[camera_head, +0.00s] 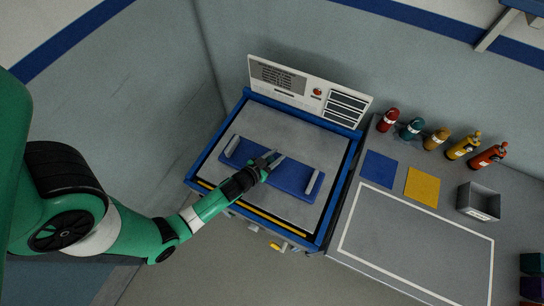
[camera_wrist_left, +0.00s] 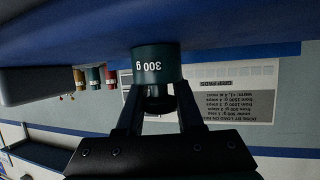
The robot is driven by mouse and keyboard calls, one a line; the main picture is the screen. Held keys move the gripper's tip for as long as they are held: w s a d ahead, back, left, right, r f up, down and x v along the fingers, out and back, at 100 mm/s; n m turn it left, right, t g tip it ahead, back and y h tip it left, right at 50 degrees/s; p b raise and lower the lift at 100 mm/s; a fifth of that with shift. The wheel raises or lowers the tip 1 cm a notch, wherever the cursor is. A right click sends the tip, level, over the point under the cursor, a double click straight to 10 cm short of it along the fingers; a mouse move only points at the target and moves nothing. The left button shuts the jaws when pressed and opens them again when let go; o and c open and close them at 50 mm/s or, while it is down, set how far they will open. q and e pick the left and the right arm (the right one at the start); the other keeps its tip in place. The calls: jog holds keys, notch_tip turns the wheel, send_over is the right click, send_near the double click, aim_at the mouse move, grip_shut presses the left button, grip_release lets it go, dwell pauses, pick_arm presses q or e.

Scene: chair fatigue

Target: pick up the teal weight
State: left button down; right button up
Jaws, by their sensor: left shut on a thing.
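My left gripper (camera_head: 270,162) reaches in from the left over the blue board on the test bench. In the left wrist view its two dark fingers (camera_wrist_left: 157,112) are shut on a dark teal weight (camera_wrist_left: 160,66) marked "300 g", which shows upside down. The weight's base is at or very close to the blue board (camera_wrist_left: 230,22); I cannot tell whether it touches. In the head view the held weight is hidden by the gripper. Another teal weight (camera_head: 412,129) stands in the row on the right counter. My right gripper is not in view.
The blue board (camera_head: 292,181) has a grey bar near each end. A white panel (camera_head: 305,90) stands behind the bench. Red (camera_head: 388,120), yellow and orange weights, blue and yellow pads (camera_head: 422,187), and a grey bin (camera_head: 478,202) are on the counter. Its white-outlined area is clear.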

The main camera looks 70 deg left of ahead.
pick_arm(q)
jog(key=shift+r, duration=0.15)
notch_tip(320, 180, up, 3)
jog(key=shift+f+p, duration=0.1)
jog(key=shift+p, duration=1.15)
jog(key=s+d+r, duration=0.5)
jog(key=d+r, duration=0.5)
jog(key=d, duration=0.3)
jog(key=shift+s, duration=0.15)
